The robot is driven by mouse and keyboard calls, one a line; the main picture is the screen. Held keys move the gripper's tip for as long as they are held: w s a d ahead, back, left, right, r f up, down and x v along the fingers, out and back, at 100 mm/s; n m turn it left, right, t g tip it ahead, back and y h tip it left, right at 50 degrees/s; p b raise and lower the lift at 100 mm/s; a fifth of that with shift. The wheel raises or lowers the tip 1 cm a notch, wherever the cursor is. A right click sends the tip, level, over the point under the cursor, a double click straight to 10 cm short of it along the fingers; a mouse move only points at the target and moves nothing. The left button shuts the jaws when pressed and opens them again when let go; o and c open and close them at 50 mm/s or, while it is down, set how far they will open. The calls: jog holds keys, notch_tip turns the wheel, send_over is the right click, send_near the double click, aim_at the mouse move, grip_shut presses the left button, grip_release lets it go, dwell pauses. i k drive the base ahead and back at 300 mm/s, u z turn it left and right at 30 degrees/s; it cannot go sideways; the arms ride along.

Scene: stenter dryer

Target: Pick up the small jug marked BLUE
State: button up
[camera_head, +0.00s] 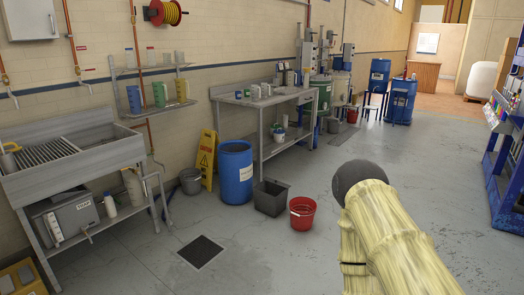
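No marking that reads BLUE is legible at this distance. A blue jug-like container (134,99) stands on the lower wall shelf at left, beside a green one (159,94) and a yellow one (182,90). Several small pale vessels (256,92) stand on the grey workbench (228,98); I cannot tell whether any is the marked jug. A pale yellow covered arm part of mine (385,235) with a dark round end rises at lower right. My gripper's fingers do not show.
A steel sink (75,165) stands at left. Along the wall are a yellow floor sign (208,158), a blue drum (236,172), a grey bin (270,197) and a red bucket (302,213). A blue rack (507,165) is at right. The middle floor is clear.

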aim_at(254, 87)
jog(key=z, duration=0.45)
jog(key=i, duration=1.8)
jog(key=z, duration=0.7)
jog(key=i, duration=3.3)
jog(key=u, duration=0.2)
jog(key=i, duration=1.65)
jog(key=u, duration=1)
jog(key=i, duration=2.05)
jog(key=u, duration=0.55)
jog(key=k, duration=1.25)
jog(key=u, duration=0.15)
